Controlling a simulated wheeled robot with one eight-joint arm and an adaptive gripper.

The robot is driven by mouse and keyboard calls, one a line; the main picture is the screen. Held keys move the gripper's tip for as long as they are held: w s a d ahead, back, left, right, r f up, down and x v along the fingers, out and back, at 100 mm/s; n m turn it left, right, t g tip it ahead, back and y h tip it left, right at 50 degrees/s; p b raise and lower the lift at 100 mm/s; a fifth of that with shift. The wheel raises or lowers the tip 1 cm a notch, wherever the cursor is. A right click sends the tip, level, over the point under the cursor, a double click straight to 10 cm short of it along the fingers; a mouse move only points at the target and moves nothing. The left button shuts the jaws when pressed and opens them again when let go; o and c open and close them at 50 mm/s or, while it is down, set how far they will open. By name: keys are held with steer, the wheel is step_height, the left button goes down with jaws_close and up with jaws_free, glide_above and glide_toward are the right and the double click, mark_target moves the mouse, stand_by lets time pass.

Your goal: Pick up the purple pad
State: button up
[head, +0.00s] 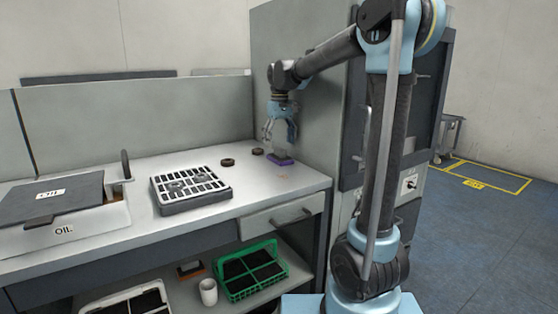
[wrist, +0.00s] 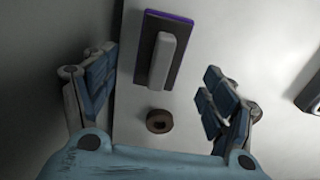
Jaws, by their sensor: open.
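The purple pad (head: 281,160) lies on the grey worktop near its right end, beside the tall cabinet. In the wrist view it is a dark rectangular pad with a purple edge (wrist: 178,70) and a light grey block-shaped handle on top (wrist: 163,61). My gripper (head: 279,138) is above the pad in the head view, pointing down. In the wrist view its two blue-padded fingers (wrist: 160,95) are spread wide with nothing between them, and the pad shows ahead of and between them.
A small dark ring (wrist: 159,121) lies near the pad; another ring (head: 227,162) lies further left. A white slotted tray (head: 190,187) and an oil box (head: 62,208) stand on the worktop. The cabinet wall (head: 312,105) is close to my gripper. A green crate (head: 250,272) is below.

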mark_target(280, 148)
step_height(280, 148, down, 5)
steer(key=shift+r, duration=0.1)
stand_by(0.3)
steer(key=c, duration=1.3)
step_height(280, 148, up, 10)
steer(key=o, duration=0.6)
steer(key=shift+s, duration=0.1)
steer(key=c, duration=0.3)
